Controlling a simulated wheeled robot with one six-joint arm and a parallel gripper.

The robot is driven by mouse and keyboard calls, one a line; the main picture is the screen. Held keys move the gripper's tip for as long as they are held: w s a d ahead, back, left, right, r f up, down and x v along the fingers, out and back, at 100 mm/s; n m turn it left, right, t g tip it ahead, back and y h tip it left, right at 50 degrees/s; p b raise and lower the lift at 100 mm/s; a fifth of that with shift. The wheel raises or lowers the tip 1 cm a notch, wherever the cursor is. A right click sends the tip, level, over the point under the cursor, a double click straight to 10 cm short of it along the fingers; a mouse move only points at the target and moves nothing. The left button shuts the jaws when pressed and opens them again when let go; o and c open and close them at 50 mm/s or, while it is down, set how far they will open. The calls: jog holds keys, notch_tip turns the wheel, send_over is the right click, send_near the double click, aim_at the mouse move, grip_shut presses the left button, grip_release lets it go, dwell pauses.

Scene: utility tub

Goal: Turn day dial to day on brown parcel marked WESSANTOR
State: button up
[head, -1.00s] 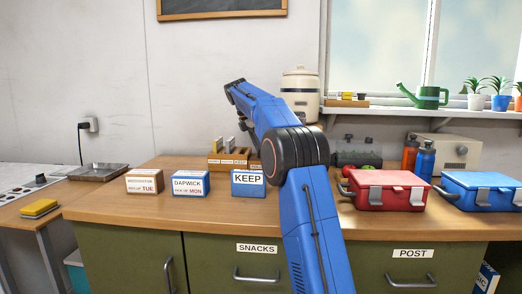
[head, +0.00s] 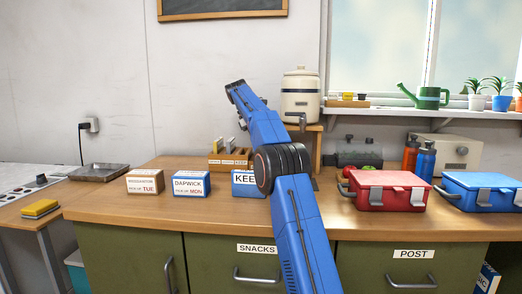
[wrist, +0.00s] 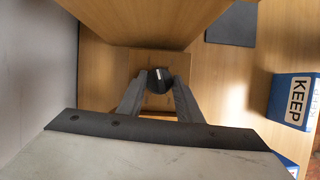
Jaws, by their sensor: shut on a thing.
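The brown parcel (head: 145,181) stands at the left of the counter in the head view. Its name line is too small to read surely; below it shows TUE in red. In the wrist view the day dial (wrist: 153,86) is a round black knob with a short white mark, on a wooden block (wrist: 152,103). The mark points roughly up in the picture; no day lettering is legible around it. My gripper (wrist: 158,83) has its two fingers closed on either side of the knob. In the head view my arm hides the dial and the fingertips.
A blue and white DAPWICK parcel (head: 191,184) showing MON and a blue KEEP box (head: 243,189) stand right of the brown parcel. A wooden card rack (head: 226,162) is behind them. Red (head: 385,189) and blue (head: 485,193) lidded boxes stand at the right.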

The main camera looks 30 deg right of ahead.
jog(key=shift+f, duration=0.1)
dwell(0.3)
jog(key=o, duration=1)
